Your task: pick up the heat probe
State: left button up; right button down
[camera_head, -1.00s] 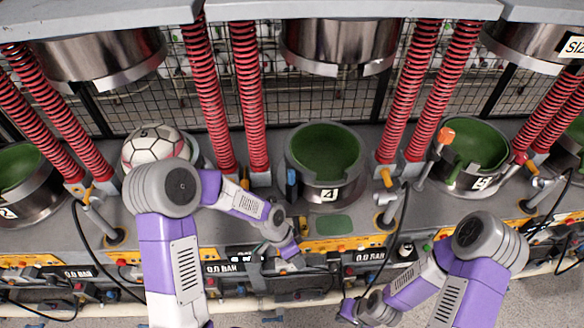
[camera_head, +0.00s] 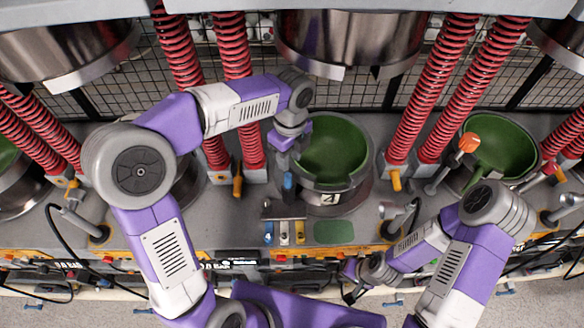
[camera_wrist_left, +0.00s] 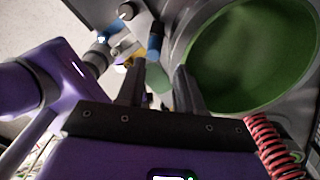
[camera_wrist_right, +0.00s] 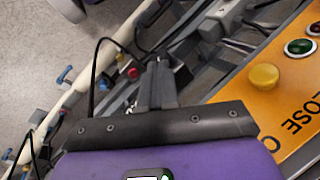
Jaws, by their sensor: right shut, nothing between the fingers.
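A small upright blue-handled piece (camera_head: 288,182) stands at the left side of mould 4. It may be the heat probe, but I cannot tell for certain. In the left wrist view a blue piece (camera_wrist_left: 155,40) shows just beyond the fingertips. My left gripper (camera_head: 287,160) is just above the blue piece, by the left rim of the mould. In its wrist view the fingers (camera_wrist_left: 160,75) are apart, with nothing held between them. My right gripper (camera_head: 352,288) is low at the front panel. Its fingers (camera_wrist_right: 158,82) are together and empty.
The green-lined mould (camera_head: 332,150) stands beside my left gripper. A small rack (camera_head: 283,213) with blue, white and yellow pieces is in front. Red springs (camera_head: 238,95) flank the press head (camera_head: 345,45). A yellow button (camera_wrist_right: 264,76) sits near my right gripper.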

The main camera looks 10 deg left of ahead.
aim_at(289, 175)
pick_arm(q)
jog(key=f, duration=0.4)
jog(key=s+f, duration=0.1)
jog(key=f, duration=0.2)
grip_shut()
